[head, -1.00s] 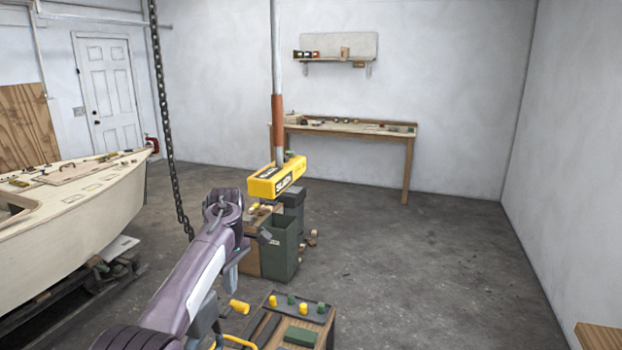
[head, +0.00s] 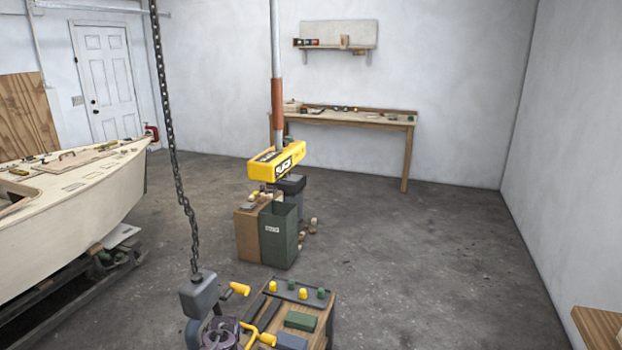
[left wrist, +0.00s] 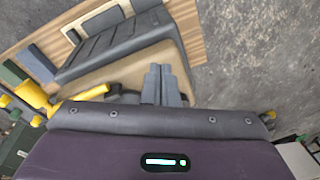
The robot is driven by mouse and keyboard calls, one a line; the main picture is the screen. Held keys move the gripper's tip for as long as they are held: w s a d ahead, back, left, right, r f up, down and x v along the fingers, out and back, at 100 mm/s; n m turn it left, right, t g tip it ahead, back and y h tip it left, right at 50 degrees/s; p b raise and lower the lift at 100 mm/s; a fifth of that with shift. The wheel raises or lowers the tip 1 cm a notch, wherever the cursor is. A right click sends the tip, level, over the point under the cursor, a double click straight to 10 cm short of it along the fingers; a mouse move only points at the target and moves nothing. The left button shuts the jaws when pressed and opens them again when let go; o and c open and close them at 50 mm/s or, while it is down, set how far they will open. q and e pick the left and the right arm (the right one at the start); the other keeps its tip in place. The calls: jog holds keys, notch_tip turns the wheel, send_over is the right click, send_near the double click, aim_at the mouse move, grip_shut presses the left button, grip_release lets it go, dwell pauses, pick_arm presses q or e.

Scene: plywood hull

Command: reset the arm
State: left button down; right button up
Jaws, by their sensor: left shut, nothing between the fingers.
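My left arm (head: 220,334) shows only as a small purple and dark piece at the bottom edge of the head view, beside the grey hook block of the hanging chain. Its fingers cannot be made out there. In the left wrist view my left gripper (left wrist: 165,84) shows its two grey fingers together, shut and empty. Behind them lie a tan surface and a dark ridged tray (left wrist: 118,46). I cannot tell whether the fingers touch anything. My right gripper is in neither view.
A chain (head: 172,130) hangs at left of centre, its block (head: 199,296) low near my arm. A small tool table (head: 322,318) with yellow and green pieces stands beside it. A boat hull (head: 75,220) is left.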

pick_arm(q)
jog(key=s+a+f+m+b, duration=0.15)
jog(key=s+f+m, duration=0.45)
jog(key=s+f, duration=1.8)
jog(key=s+f+m+h, duration=0.1)
jog(key=s+f, duration=0.4)
jog(key=s, duration=0.8)
jog(key=s+d+f+m+t+b, duration=0.1)
jog(key=s+f+m, duration=0.3)
jog(key=s, duration=1)
jog(key=shift+s+f+h, duration=0.3)
jog(key=shift+f+h, duration=0.1)
jog(key=shift+f, duration=0.15)
